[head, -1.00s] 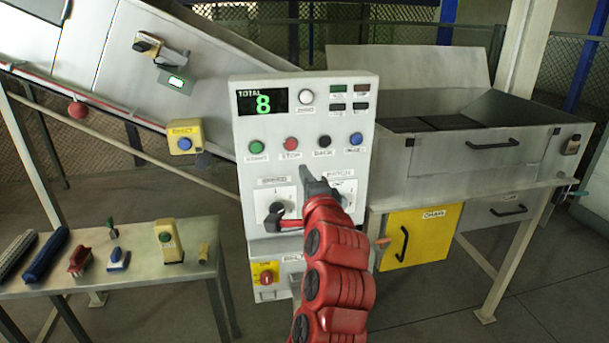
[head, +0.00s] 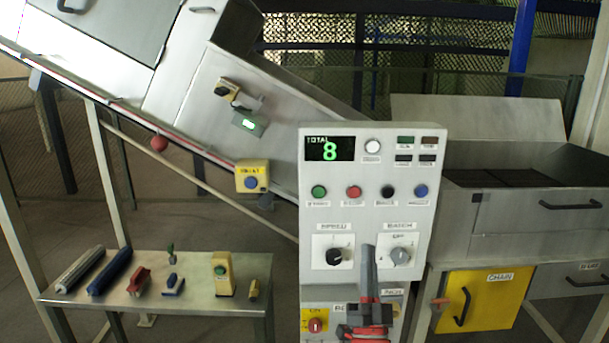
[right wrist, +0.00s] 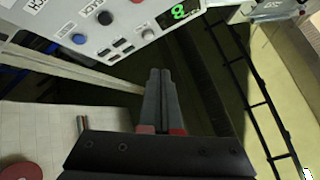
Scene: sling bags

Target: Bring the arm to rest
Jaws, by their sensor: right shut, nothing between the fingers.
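My right gripper (head: 368,262) is in front of the lower part of the grey control panel (head: 425,215), below and between the SPEED and BATCH knobs. Its fingers point up and are shut with nothing between them. In the right wrist view the closed fingers (right wrist: 160,100) lie side by side over dark, open space. The panel (right wrist: 95,30) shows at the upper left there, apart from the fingers. The panel's display (head: 330,149) reads TOTAL 8. My left gripper is not in view.
A small table (head: 200,300) at the lower left holds brushes and small tools. A sloping conveyor housing (head: 195,120) runs behind the panel. A yellow CHAIN door (head: 490,300) and a metal hopper (head: 520,225) stand to the right. A red knob (head: 315,325) sits low on the panel's base.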

